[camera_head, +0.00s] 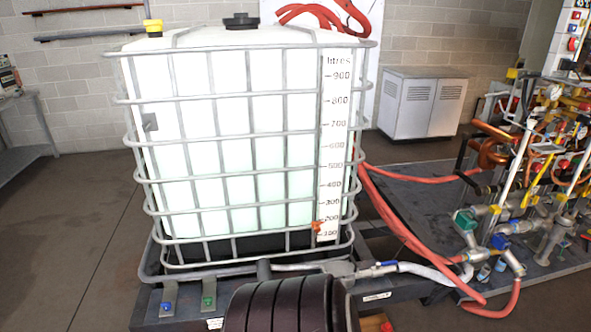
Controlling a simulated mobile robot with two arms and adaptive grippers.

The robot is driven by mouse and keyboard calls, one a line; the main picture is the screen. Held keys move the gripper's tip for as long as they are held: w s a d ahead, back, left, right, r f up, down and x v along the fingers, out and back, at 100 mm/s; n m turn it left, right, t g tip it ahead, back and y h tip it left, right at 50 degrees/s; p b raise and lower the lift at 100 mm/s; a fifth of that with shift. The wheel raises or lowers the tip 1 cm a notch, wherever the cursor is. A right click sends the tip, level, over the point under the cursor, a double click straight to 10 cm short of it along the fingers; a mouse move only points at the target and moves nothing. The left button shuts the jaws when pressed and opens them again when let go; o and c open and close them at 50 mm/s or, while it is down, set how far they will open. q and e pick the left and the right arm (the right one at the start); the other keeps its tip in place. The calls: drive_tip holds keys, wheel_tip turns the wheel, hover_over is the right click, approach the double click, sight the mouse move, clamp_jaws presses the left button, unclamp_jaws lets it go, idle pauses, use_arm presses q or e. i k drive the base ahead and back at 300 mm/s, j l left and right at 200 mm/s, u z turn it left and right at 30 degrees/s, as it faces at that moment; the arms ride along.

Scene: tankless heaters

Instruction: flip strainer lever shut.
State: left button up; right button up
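Neither of my grippers shows in the head view. I cannot tell for sure which part is the strainer lever. A small blue handle (388,263) lies along the grey pipe at the front, just right of the tank's base. A blue-handled fitting (501,241) and a green-handled fitting (465,219) are on the metal pipework at the right. Two upright pedals or brackets, one with a blue mark (167,300) and one with a green mark (208,297), stand at the front left of the tank's base. Nothing touches these parts.
A large caged white tank (235,140) fills the middle. A dark ribbed cylinder (290,305) stands low in front of it. Red hoses (410,240) run to the dense pipe rig (545,180) at right. A white cabinet (420,102) stands behind. The left floor is clear.

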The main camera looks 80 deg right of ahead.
sight(388, 263)
drive_tip(key=z, duration=2.2)
drive_tip(key=i+l+z, duration=0.15)
drive_tip(key=z, duration=0.3)
drive_tip(key=i+l+z, duration=0.2)
drive_tip(key=z, duration=0.2)
drive_tip(key=i+l+z, duration=0.15)
drive_tip(key=z, duration=0.3)
